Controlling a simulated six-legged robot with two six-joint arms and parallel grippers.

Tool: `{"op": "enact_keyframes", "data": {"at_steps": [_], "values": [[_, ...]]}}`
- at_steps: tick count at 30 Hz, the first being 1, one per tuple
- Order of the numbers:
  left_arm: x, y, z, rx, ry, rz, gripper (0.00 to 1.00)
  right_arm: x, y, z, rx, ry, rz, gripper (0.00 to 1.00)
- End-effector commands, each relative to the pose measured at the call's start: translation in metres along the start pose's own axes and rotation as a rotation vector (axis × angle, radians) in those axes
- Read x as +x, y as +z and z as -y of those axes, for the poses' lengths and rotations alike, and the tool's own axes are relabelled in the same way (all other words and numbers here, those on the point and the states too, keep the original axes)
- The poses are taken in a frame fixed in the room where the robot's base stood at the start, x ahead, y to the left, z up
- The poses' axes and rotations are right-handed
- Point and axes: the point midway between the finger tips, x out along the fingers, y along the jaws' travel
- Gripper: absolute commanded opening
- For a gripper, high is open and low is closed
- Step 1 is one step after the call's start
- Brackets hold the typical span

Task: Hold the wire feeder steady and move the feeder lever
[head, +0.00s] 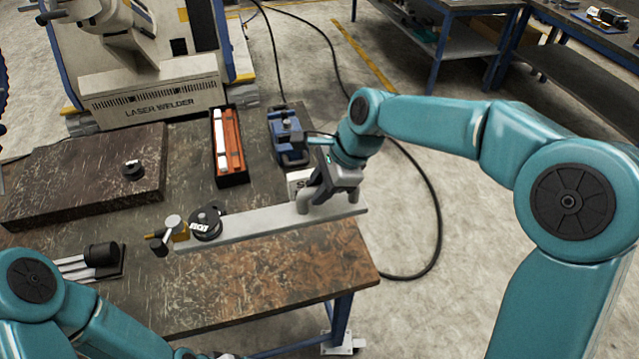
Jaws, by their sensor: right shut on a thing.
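What looks like the wire feeder is a long light-grey bar (262,223) lying along the front part of the workbench. Near its left end sit a black round spool (206,223) and a small brass block. A small lever with a black knob (159,245) and a pale round knob (173,221) stand at that end. My right gripper (322,201) is shut on the grey handle (303,204) at the bar's right end; its jaws partly hide the handle. My left arm shows at the lower left, but its jaws are out of the picture.
The workbench (300,262) is clear in front of the bar. A dark metal plate (85,180), a black tool with metal rods (102,258), a tray with orange and white bars (228,150) and a blue device (288,137) lie around it. A laser welder (155,95) stands behind.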

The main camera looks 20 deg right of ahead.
Motion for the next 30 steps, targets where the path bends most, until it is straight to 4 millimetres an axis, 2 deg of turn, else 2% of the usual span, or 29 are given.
{"op": "enact_keyframes", "data": {"at_steps": [30], "values": [[0.037,-0.001,0.013,0.0,0.0,0.0,0.86,0.052,-0.021,-0.01,0.002,-0.006,0.003,0.0]]}}
